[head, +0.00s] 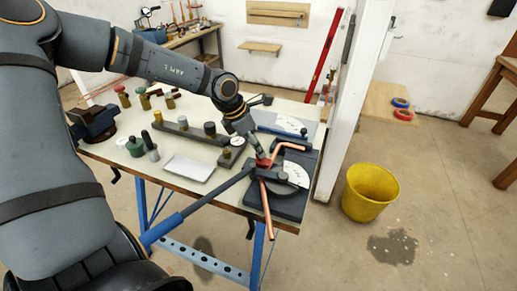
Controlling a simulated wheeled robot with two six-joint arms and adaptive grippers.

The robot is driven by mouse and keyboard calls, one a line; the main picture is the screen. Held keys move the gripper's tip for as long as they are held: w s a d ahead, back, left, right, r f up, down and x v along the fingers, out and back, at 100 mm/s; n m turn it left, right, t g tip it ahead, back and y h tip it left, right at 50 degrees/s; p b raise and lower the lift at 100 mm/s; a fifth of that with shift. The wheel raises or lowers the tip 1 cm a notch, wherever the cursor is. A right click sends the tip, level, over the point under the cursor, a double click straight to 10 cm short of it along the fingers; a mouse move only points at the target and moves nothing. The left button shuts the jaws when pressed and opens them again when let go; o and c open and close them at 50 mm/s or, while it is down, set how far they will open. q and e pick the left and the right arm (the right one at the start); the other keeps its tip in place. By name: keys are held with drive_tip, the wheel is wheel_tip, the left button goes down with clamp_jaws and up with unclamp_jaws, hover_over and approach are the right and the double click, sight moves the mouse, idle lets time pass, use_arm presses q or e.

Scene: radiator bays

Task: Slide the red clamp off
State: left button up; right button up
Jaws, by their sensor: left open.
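The red clamp (263,162) is a small red piece on the pipe bender (288,196) at the right end of the workbench. A bent copper pipe (267,212) runs through the bender, one leg toward the bench's front edge, the other bending off to the right. My left gripper (260,155) is open and points down right at the red clamp. Its fingertips are small and partly merge with the clamp, so I cannot tell whether they touch it. My right gripper is not in view.
The bender's long blue handle (168,228) sticks out past the bench's front edge. A grey tray (190,167), a vise (93,122) and several small fittings stand on the bench (160,182). A white post rises behind it; a yellow bucket (370,192) stands on the floor at right.

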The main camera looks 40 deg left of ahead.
sight(263, 159)
use_arm(q)
drive_tip(key=shift+x, duration=1.35)
drive_tip(key=shift+c, duration=0.2)
clamp_jaws()
